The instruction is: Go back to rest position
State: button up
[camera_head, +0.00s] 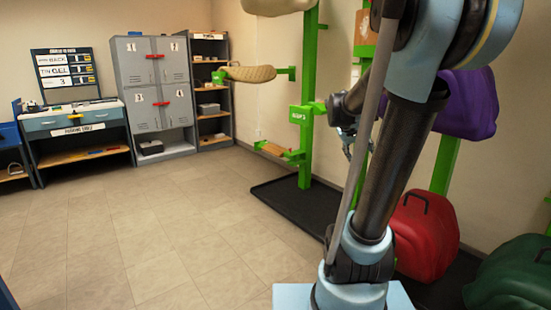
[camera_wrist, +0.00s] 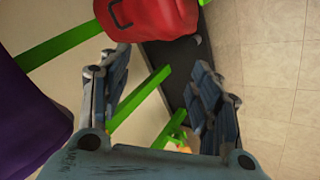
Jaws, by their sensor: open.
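My gripper (camera_wrist: 155,100) is open in the wrist view, with its two fingers wide apart and nothing between them but green bars and the dark mat behind. In the head view my gripper (camera_head: 346,135) is small, partly hidden behind my arm, and held up in front of the green rack. My arm rises across the right half of the head view.
A green rack (camera_head: 306,120) stands on a black mat (camera_head: 290,200). Grey lockers (camera_head: 135,75) and a workbench (camera_head: 75,125) stand far left. The tiled floor is clear.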

jog(key=s+a+f+y, duration=0.2)
jog(key=s+a+f, duration=0.2)
jog(key=s, duration=0.4)
jog(key=s+a+f+g+y, duration=0.1)
jog(key=s+a+f, duration=0.3)
jog(key=s, duration=0.5)
jog(key=s+a+f+g+y, duration=0.1)
jog(key=s+a+f+y, duration=0.2)
jog(key=s+a+f, duration=0.2)
jog(key=s+f, duration=0.1)
jog(key=s, duration=0.2)
jog(key=shift+s+f+m, duration=0.15)
jog(key=shift+f+m, duration=0.15)
jog(key=shift+w+f, duration=0.2)
jog(key=shift+w, duration=0.2)
